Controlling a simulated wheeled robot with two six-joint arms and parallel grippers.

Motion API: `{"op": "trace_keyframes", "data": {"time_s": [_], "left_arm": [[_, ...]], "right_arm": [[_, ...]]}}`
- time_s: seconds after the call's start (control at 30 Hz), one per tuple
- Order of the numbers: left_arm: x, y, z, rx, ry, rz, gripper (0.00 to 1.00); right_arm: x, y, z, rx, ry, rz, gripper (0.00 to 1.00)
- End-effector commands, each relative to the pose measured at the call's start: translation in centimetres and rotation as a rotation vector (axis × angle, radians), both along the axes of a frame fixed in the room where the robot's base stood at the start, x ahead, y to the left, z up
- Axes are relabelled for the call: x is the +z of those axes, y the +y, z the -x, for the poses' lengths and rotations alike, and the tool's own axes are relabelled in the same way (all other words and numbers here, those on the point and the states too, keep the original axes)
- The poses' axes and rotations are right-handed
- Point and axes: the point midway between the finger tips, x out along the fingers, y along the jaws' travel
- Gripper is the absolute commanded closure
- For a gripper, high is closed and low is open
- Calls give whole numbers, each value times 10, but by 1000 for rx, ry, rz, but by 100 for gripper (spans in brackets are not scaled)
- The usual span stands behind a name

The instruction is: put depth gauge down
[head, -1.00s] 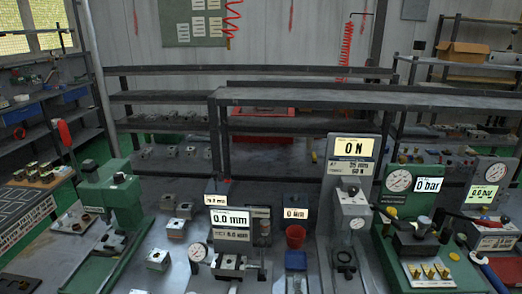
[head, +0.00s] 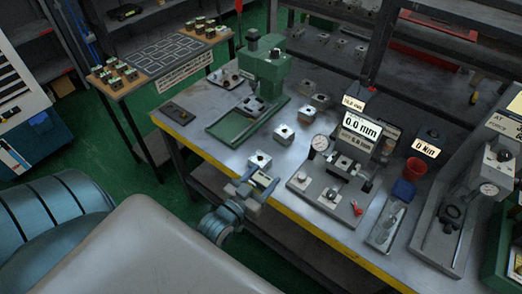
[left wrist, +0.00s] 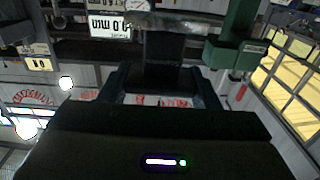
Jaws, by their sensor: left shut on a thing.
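My left gripper (head: 259,183) is at the front edge of the workbench, in front of the measuring station. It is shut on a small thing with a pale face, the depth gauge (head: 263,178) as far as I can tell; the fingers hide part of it. In the left wrist view the dark fingers (left wrist: 165,95) fill the middle, and the held thing is too dark to make out. My right gripper is not in view.
The measuring station (head: 335,190) with a 0.0 mm display stands right of my gripper. A red cup (head: 414,168) is farther right. A marked side table (head: 160,62) stands back left.

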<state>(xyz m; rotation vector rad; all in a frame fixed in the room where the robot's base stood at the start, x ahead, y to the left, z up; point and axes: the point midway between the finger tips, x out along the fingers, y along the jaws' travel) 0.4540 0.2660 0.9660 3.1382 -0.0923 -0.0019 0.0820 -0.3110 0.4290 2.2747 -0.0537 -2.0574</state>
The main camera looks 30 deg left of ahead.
Motion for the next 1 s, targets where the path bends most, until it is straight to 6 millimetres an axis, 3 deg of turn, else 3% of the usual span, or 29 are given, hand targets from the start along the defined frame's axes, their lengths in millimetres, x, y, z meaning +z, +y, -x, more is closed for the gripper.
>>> {"op": "trace_keyframes", "data": {"time_s": [0.17, 0.57, 0.8, 0.9, 1.0], "left_arm": [[-2, 13, 2, -17, -2, -2, 74], [-3, 16, -3, -19, -3, -1, 74], [-6, 45, -49, -19, -5, -5, 74], [-12, 59, -72, -18, -6, -6, 74], [-19, 72, -94, -19, -6, -7, 74]], "right_arm": [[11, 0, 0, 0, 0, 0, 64], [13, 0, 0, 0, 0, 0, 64], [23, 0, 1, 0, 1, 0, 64], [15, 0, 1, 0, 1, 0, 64], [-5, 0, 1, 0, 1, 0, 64]]}}
